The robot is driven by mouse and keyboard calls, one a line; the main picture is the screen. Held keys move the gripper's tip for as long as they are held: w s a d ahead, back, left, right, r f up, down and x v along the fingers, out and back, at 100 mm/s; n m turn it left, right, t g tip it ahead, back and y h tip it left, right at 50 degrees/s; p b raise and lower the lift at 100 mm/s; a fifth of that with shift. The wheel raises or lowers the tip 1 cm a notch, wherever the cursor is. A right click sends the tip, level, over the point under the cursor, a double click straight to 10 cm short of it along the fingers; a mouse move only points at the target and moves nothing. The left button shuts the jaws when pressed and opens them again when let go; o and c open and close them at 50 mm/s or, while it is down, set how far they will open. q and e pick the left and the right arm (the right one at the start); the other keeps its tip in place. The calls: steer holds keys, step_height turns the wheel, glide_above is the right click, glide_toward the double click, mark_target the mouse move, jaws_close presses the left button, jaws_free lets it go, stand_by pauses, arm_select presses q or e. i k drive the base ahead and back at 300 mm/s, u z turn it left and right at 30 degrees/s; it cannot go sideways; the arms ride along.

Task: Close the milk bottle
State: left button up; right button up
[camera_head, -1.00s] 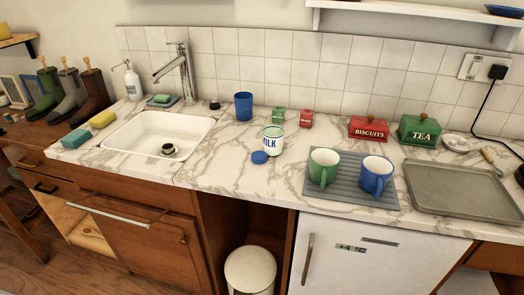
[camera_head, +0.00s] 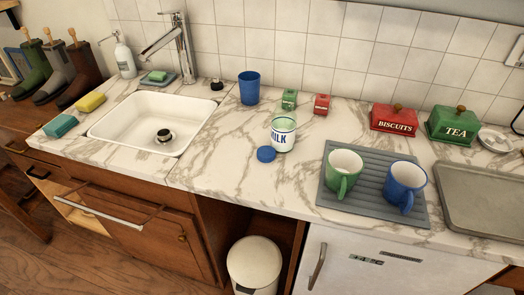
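The milk bottle (camera_head: 283,135) is a white container with a blue MILK label, standing upright on the marble counter (camera_head: 225,170). Its top looks open, with a pale rim and no blue lid on it. A round blue lid (camera_head: 266,154) lies on the counter just in front and to the left of the bottle, apart from it or nearly touching. Neither of my grippers shows in the head view.
A blue cup (camera_head: 249,88) and small green (camera_head: 289,99) and red (camera_head: 321,104) boxes stand behind the bottle. A grey drying mat (camera_head: 375,208) with green (camera_head: 344,173) and blue (camera_head: 405,184) mugs lies to the right. The sink (camera_head: 152,122) is left. Counter in front is clear.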

mark_target(284, 119)
steer(key=z, duration=0.85)
steer(key=k, duration=0.35)
steer(key=z, duration=0.1)
